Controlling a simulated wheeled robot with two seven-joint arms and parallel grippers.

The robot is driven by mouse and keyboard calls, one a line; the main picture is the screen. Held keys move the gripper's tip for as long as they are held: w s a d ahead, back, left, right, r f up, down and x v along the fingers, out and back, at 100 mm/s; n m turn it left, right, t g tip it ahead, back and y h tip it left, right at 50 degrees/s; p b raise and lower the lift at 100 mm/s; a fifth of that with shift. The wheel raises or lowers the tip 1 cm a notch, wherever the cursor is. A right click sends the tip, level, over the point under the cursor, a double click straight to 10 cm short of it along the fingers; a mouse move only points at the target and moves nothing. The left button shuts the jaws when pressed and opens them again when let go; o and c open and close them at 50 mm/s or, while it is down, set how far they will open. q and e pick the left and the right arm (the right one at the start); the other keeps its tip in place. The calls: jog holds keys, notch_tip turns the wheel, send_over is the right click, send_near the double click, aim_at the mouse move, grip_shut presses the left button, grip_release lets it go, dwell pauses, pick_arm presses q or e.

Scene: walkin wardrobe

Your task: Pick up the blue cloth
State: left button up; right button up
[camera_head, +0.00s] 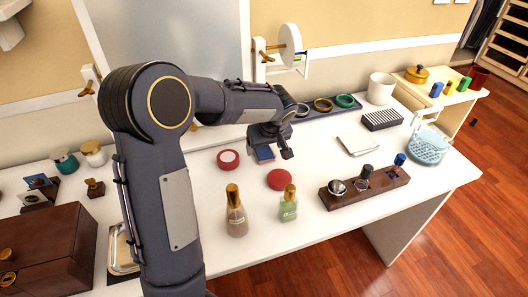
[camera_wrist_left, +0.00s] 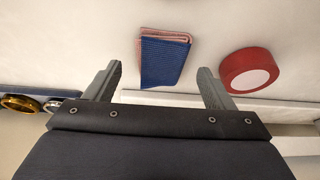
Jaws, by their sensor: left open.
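The blue cloth (camera_wrist_left: 163,62) lies folded on the white tabletop, with a pinkish edge showing along its top and side. In the head view the cloth (camera_head: 265,153) is small and partly hidden by my left gripper (camera_head: 288,154). The left gripper (camera_wrist_left: 160,80) is open and empty, with its two fingers apart. In the wrist view the cloth lies between the lines of the fingers, beyond their tips. I cannot tell the exact height of the gripper above it. My right gripper is not in view.
A red round tin (camera_wrist_left: 250,70) lies beside the cloth. A red disc (camera_head: 280,179), a brown bottle (camera_head: 236,212) and a green bottle (camera_head: 288,204) stand nearer. A dark tray with rings (camera_head: 322,109) lies behind. A wooden holder (camera_head: 366,188) stands to the right.

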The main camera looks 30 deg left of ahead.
pick_arm(q)
jog(key=shift+x, duration=0.9)
jog(key=shift+c, duration=0.3)
jog(key=c, duration=1.1)
jog(key=shift+r, duration=0.1)
